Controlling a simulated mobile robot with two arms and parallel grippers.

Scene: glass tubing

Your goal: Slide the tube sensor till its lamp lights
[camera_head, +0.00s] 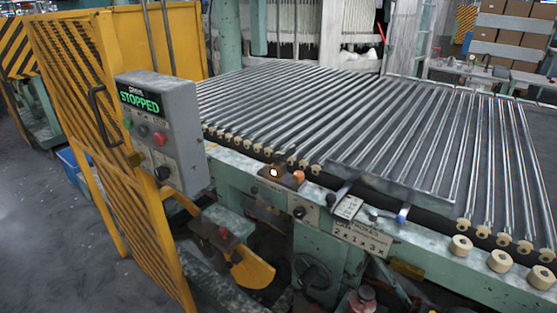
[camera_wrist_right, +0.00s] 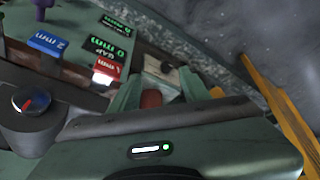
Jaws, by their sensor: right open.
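In the head view a small dark block (camera_head: 282,178) sits on the green front rail, with a small bright pale spot (camera_head: 273,173) at its left and an orange knob (camera_head: 298,176) at its right. I take it for the tube sensor, but it is too small to be sure; I cannot tell whether the spot is a lit lamp. In the right wrist view my right gripper (camera_wrist_right: 160,88) is open, its greenish fingers apart. A reddish-brown rounded part (camera_wrist_right: 151,98) shows between them, and a pale block (camera_wrist_right: 161,71) lies just beyond. Contact is not clear. My left gripper is not in view.
The roller bed (camera_head: 330,110) spans the head view. A control box (camera_head: 160,130) reading STOPPED hangs by the yellow mesh guard (camera_head: 75,60). The right wrist view shows blue 2 mm (camera_wrist_right: 47,43) and red 1 mm (camera_wrist_right: 107,69) blocks beside 0 mm displays (camera_wrist_right: 105,50).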

